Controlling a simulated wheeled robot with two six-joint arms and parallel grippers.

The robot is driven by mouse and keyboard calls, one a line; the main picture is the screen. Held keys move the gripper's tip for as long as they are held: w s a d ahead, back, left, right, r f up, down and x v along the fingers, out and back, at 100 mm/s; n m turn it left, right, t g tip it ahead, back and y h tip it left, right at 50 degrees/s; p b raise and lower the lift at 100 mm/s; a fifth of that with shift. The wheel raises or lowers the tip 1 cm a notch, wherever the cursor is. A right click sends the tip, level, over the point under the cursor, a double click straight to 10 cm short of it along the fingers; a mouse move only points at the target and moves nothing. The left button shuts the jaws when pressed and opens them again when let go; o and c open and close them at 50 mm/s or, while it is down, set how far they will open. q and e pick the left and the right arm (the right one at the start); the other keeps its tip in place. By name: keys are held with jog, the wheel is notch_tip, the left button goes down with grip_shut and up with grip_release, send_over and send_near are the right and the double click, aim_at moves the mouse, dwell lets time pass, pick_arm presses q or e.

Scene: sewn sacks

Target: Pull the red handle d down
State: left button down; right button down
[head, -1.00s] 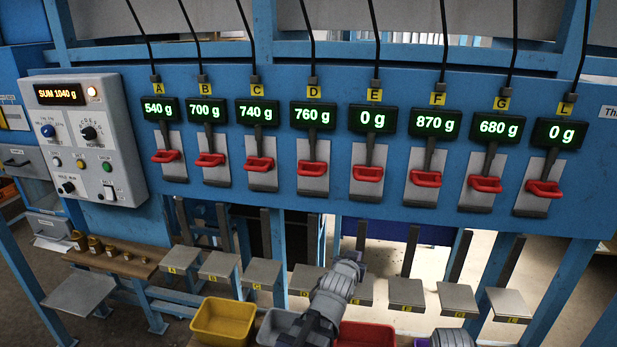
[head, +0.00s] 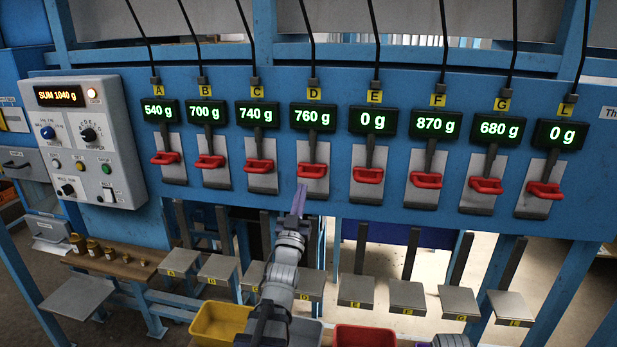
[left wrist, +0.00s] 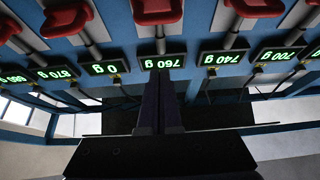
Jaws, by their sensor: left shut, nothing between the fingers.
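The red handle D (head: 313,170) sits on its pale plate under the display reading 760 g, below the yellow label D. It also shows upside down at the top of the left wrist view (left wrist: 157,12). My left gripper (head: 299,202) is shut and empty, its purple fingers pointing up just below and slightly left of handle D. In the left wrist view its dark fingers (left wrist: 158,105) stand in line with the 760 g display. I cannot tell from these views whether they touch the handle. A small part of my right arm shows at the bottom edge.
Red handles C (head: 260,165) and E (head: 368,175) flank D closely; several more line the blue panel. A control box (head: 88,140) showing SUM 1040 g is at left. Below are small weighing plates, a yellow bin (head: 222,322) and a red bin (head: 365,336).

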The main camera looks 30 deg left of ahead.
pick_arm(q)
jog(key=shift+w, duration=0.1)
jog(key=p+x, duration=0.5)
jog(key=x, duration=0.5)
jog(key=f+b, duration=0.4)
jog(key=shift+w+a, duration=0.1)
jog(key=shift+w, duration=0.2)
